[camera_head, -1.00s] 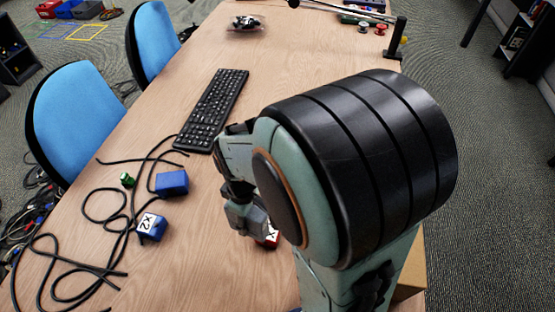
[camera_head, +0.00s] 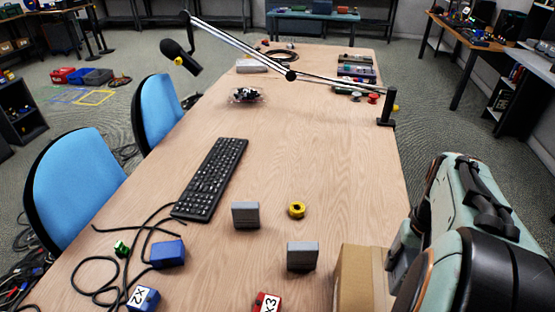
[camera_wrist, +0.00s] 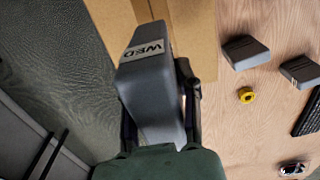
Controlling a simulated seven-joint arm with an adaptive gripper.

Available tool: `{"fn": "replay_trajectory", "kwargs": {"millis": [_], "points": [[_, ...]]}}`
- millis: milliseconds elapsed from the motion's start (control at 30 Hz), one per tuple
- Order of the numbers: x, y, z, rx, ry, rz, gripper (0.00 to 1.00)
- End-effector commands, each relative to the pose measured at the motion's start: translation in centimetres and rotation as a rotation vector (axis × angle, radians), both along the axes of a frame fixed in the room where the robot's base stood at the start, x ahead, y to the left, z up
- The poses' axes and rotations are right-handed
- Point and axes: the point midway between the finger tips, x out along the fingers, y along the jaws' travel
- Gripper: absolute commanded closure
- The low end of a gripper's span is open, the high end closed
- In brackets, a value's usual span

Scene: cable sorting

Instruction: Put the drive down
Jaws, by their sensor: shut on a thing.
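My gripper (camera_wrist: 156,90) is shut on a dark grey box-shaped drive (camera_wrist: 148,75) in the wrist view, with one finger on each side. A light label on the end of the drive reads "WED". The held drive is over or beside an open-looking brown cardboard box (camera_wrist: 196,28); I cannot tell how high above it. In the head view, my arm is at the lower right, and the gripper and held drive are hidden.
The cardboard box (camera_head: 362,280) stands at the table's right edge. Two grey blocks (camera_head: 245,215) (camera_head: 302,256), a yellow roll (camera_head: 296,210), a red X3 block (camera_head: 266,303), blue blocks (camera_head: 168,254), a keyboard (camera_head: 211,178) and black cables are on the table.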

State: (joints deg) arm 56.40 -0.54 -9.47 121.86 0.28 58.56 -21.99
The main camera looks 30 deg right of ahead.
Motion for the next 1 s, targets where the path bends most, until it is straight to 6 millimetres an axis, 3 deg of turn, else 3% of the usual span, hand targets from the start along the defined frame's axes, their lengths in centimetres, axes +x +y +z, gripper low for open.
{"fn": "replay_trajectory", "kwargs": {"millis": [500, 900, 933, 1000], "points": [[-0.4, -0.1, -7.5, 0.004, 0.002, -0.017, 1.00], [-0.4, -0.1, -8.1, 0.002, 0.001, -0.015, 1.00], [-0.4, -0.1, -8.1, 0.002, 0.001, -0.015, 0.62], [-0.4, -0.1, -8.1, 0.001, 0.000, -0.015, 0.42]]}}
